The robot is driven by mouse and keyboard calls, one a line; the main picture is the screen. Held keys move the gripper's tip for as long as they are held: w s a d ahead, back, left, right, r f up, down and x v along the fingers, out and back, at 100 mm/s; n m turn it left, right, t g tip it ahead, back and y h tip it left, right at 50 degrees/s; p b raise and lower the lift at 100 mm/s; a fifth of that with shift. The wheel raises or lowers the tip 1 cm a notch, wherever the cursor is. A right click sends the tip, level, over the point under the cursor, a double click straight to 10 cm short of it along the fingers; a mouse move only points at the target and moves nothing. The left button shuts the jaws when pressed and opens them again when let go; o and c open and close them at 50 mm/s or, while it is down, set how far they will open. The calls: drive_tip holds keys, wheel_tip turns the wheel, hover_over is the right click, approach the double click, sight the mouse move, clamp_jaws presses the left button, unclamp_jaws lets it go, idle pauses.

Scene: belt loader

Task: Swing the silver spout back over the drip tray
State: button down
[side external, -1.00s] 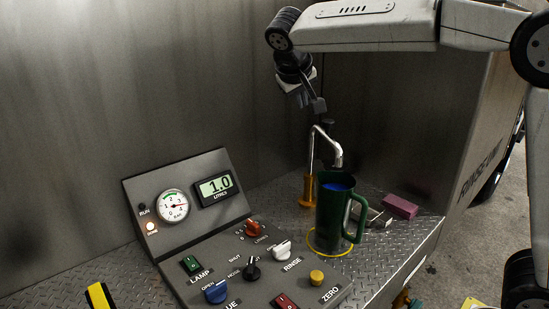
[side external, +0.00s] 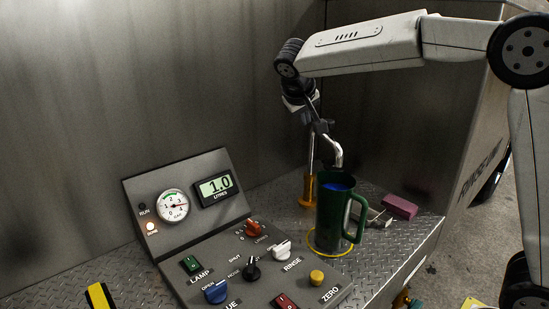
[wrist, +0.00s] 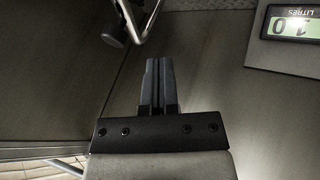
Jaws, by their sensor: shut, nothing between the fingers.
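The silver spout (side external: 336,152) rises from a brass-coloured base (side external: 308,190) and bends down above the green jug (side external: 330,208), which holds blue liquid. My gripper (side external: 320,126) is shut and empty, beside the top of the spout and overlapping it in the side view. In the wrist view, the shut fingers (wrist: 158,62) point up the picture, and the bent spout tube (wrist: 146,22) lies beyond their tips, slightly left, with a small visible gap. A pale metal piece (side external: 375,217) behind the jug is partly hidden; I cannot tell if it is the drip tray.
The jug stands within a yellow ring (side external: 312,247) on the tread-plate deck. A pink block (side external: 399,206) lies to its right. A control panel (side external: 232,262) with knobs and switches stands front left, below a display (side external: 215,188) reading 1.0. A metal wall is behind.

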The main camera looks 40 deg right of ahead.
sight(331, 126)
drive_tip(key=d+f, duration=0.3)
drive_tip(key=d, duration=0.2)
drive_tip(key=shift+d, duration=0.4)
drive_tip(key=shift+s+d+n+t, duration=0.3)
drive_tip(key=shift+d+n, duration=0.2)
idle(0.4)
drive_tip(key=shift+s+d+n+t+y, duration=0.3)
drive_tip(key=shift+s+d+n+y, duration=0.15)
drive_tip(key=shift+d+n, duration=0.2)
drive_tip(key=s+d+n+t, duration=0.1)
drive_tip(key=d+n, duration=0.1)
drive_tip(key=d, duration=0.8)
drive_tip(key=shift+s+y, duration=0.25)
drive_tip(key=shift+y, duration=0.2)
drive_tip(key=shift+d+r+n, duration=0.1)
drive_tip(key=shift+n, duration=0.15)
